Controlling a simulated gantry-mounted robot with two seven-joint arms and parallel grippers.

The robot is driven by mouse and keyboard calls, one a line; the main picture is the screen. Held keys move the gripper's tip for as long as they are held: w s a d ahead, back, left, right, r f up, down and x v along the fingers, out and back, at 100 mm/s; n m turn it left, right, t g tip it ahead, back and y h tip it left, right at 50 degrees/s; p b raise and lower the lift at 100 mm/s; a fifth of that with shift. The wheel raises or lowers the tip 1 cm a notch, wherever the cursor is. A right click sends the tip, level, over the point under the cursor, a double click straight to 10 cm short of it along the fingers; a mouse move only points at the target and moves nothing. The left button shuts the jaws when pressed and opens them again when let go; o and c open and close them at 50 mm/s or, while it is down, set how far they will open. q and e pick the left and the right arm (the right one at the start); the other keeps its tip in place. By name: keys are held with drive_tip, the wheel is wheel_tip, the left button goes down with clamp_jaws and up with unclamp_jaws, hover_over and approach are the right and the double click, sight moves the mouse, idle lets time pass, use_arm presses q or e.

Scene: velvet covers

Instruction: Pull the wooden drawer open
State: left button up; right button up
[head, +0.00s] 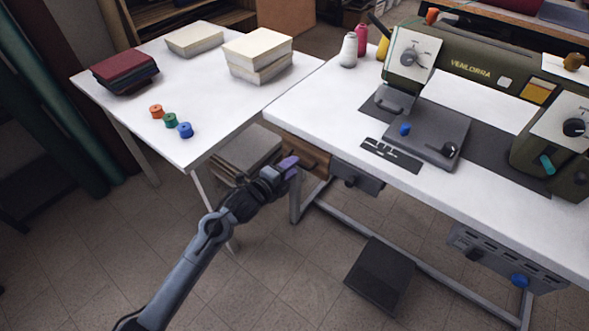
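The wooden drawer (319,157) sits under the left end of the white sewing table. Its brown front shows, with a dark handle (306,164) on it. I cannot make out any gap that shows it open. My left gripper (292,166) reaches up from the lower left, its purple-tipped fingers right at the drawer front beside the handle. The fingers overlap in this view, so I cannot tell whether they are open, shut or touching the handle. My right gripper is not in view.
The sewing table (310,108) carries a green sewing machine (465,68) and thread cones (348,50). A second white table (200,85) at the left holds fabric stacks and small spools. A dark pedal (380,275) is on the floor. The floor around my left arm is clear.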

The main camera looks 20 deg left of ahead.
use_arm(q)
drive_tip(key=shift+b+x, duration=0.3)
drive_tip(key=shift+x, duration=0.75)
clamp_jaws()
